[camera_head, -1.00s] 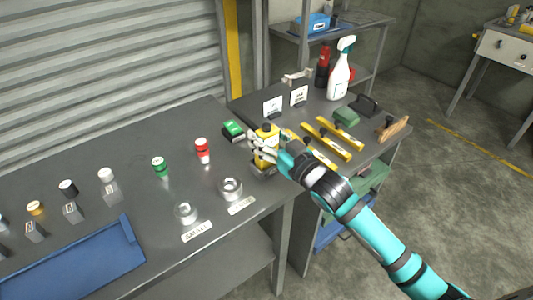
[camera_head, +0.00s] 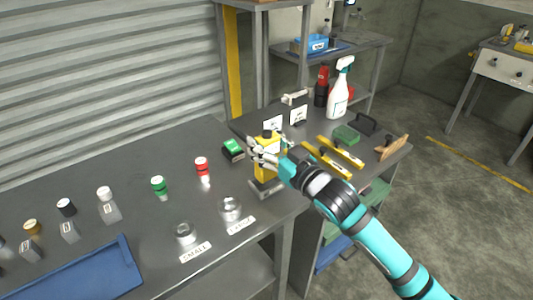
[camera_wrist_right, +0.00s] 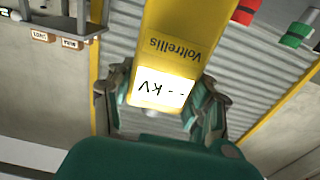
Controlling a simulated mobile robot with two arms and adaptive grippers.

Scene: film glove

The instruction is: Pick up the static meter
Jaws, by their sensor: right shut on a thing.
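The static meter (camera_head: 266,169) is a yellow handheld body with a black top, upright over a small grey stand (camera_head: 267,188) on the dark bench. My right gripper (camera_head: 264,150) reaches in from the right and is shut on the meter's upper part, hiding some of its face. In the right wrist view, the meter (camera_wrist_right: 178,30) sits between the fingers of the gripper (camera_wrist_right: 165,95), with "Voltrellis" and a white "-- kV" display upside down. Whether the meter's lower end is fully clear of the stand is hard to tell. My left gripper is not in view.
Clear jars (camera_head: 230,208), capped bottles (camera_head: 202,168) and a blue tray (camera_head: 80,275) are further left.

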